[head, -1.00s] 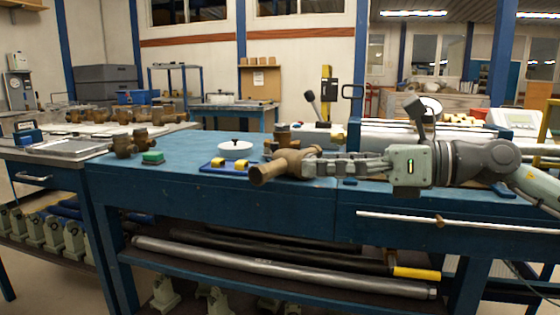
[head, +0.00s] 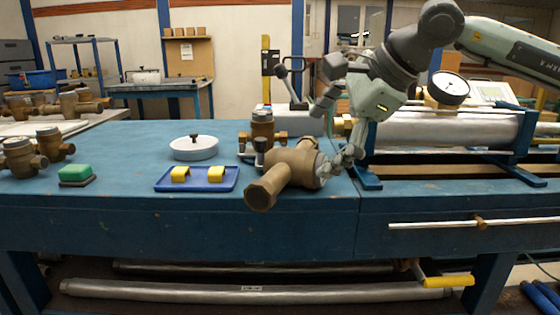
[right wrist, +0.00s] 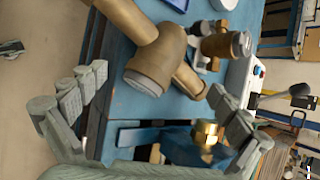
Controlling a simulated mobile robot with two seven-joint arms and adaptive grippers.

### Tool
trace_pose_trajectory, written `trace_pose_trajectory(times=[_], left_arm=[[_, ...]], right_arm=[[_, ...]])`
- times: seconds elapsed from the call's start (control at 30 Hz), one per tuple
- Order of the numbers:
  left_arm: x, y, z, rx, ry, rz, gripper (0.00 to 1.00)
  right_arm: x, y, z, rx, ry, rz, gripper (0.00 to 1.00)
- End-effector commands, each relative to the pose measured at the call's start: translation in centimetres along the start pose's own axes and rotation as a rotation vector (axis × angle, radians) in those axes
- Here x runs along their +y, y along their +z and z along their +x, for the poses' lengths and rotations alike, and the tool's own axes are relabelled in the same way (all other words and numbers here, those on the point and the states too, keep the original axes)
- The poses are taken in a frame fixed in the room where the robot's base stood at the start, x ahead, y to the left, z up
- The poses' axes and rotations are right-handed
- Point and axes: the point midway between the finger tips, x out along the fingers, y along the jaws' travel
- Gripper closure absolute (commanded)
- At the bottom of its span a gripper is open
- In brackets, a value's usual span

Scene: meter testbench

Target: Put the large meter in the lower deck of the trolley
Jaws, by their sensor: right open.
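The large meter (head: 292,172), a brown brass body with a wide flanged pipe end toward me, lies near the front edge of the blue bench. In the right wrist view the large meter (right wrist: 160,58) shows beyond and between the spread fingers. My right gripper (head: 340,160) comes down from the upper right, its fingers beside the right end of the meter. In the right wrist view the right gripper (right wrist: 155,112) is open, with nothing held. Whether a finger touches the meter is unclear. My left gripper is out of view. I cannot make out the trolley.
A smaller brass meter (head: 262,130) stands close behind the large one. A blue tray (head: 197,187) with yellow blocks, a white round dish (head: 194,149) and a green block (head: 75,173) lie left. A test rig with a gauge (head: 447,89) stands right. Pipes lie under the bench.

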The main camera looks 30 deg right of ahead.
Motion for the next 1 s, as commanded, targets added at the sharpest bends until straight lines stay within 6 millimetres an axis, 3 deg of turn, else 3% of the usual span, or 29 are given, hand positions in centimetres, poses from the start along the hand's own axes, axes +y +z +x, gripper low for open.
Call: trace_pose_trajectory(times=[0.6, 0.97, 1.0], left_arm=[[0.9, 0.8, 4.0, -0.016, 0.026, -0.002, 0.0], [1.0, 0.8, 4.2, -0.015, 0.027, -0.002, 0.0], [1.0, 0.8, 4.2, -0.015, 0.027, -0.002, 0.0]], right_arm=[[0.0, 0.1, 5.6, 0.0, 0.004, 0.001, 0.0], [0.0, 0.2, 6.1, -0.004, 0.001, 0.001, 0.0], [0.0, 0.2, 6.1, -0.004, 0.001, 0.001, 0.05]])
